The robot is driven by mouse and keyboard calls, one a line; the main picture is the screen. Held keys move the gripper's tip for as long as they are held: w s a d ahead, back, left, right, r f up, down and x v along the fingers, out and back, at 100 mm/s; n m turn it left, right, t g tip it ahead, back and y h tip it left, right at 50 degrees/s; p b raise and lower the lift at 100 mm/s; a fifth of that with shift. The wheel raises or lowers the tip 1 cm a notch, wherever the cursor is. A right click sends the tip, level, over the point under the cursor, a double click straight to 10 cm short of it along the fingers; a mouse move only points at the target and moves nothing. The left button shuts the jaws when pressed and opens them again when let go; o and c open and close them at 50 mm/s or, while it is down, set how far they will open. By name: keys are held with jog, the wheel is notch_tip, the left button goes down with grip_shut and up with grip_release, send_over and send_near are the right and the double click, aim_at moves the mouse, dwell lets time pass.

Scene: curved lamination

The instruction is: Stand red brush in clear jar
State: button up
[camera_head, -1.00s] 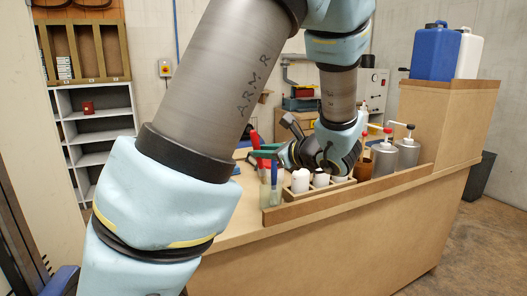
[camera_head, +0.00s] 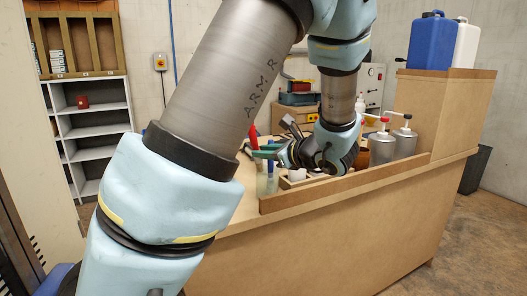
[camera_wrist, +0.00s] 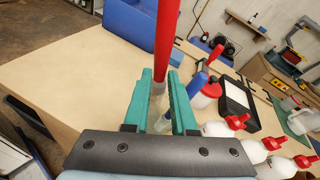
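The red brush (camera_wrist: 164,40) stands between the green fingers of my gripper (camera_wrist: 160,85) in the wrist view, and the fingertips press close on both sides of its handle. In the head view its red handle (camera_head: 253,135) shows above the fingers. A clear jar (camera_head: 268,186) stands on the bench below the fingers. Clear material, probably the jar (camera_wrist: 162,123), shows between the fingers in the wrist view. The brush's lower end is partly hidden, so I cannot tell whether it is inside the jar.
Several white bottles with red caps (camera_wrist: 272,165) stand close on the right in the wrist view. Pump bottles (camera_head: 383,147) stand on the bench behind a wooden ledge (camera_head: 350,182). A blue canister (camera_head: 432,42) stands on the raised box. Bare bench top lies left in the wrist view.

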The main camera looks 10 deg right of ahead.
jog(key=o, duration=0.5)
jog(key=shift+d+f, duration=0.1)
jog(key=b+v, duration=0.1)
jog(key=v, duration=0.9)
jog(key=shift+s+d, duration=0.2)
jog(key=shift+s, duration=0.1)
jog(key=s+a+f+n+g+h, duration=0.2)
jog(key=a+f+n+g, duration=0.1)
jog(key=a+n, duration=0.4)
jog(key=s+a+f+n+g+h+p, duration=0.1)
jog(key=s+a+f+n+g+h, duration=0.1)
jog(key=n, duration=0.7)
jog(key=s+a+f+n+g+h, duration=0.2)
jog(key=a+f+n+g+h, duration=0.2)
jog(key=a, duration=0.7)
jog(key=shift+a+f+n+g+p, duration=0.2)
jog(key=shift+f+n+g, duration=0.45)
jog(key=shift+n, duration=0.55)
jog(key=shift+a+f+n+g+p, duration=0.2)
jog(key=shift+f+n+g, duration=0.15)
jog(key=shift+f+n, duration=0.7)
